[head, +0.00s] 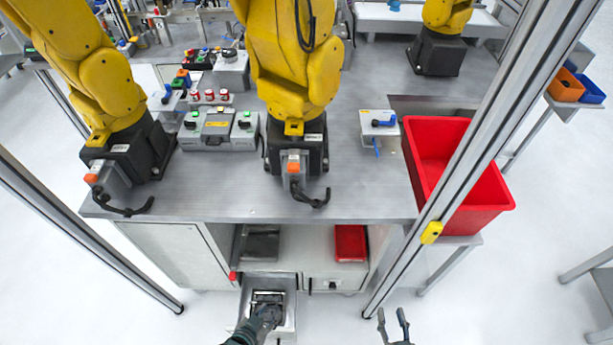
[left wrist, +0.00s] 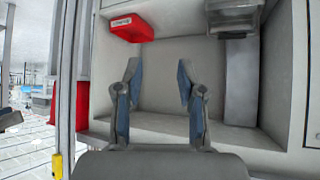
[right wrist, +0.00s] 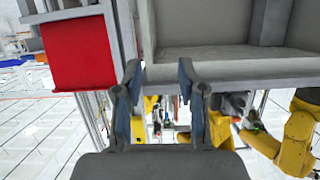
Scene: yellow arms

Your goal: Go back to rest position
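My left gripper (head: 267,303) is low in the head view, over or in front of a pulled-out grey drawer (head: 289,318) at the cabinet's base. Whether it touches the drawer cannot be told. In the left wrist view its two fingers (left wrist: 156,85) stand apart with nothing between them. My right gripper (head: 391,316) is at the bottom edge of the head view, right of the drawer, over white floor. Its fingers (right wrist: 157,85) are spread and empty in the right wrist view.
A grey workbench (head: 235,190) with yellow arms (head: 290,60) stands ahead. Its open shelf holds a red box (head: 350,243) and a grey item (head: 260,243). A red bin (head: 480,200) stands at right. Metal posts (head: 480,150) flank the bench. Floor at both sides is clear.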

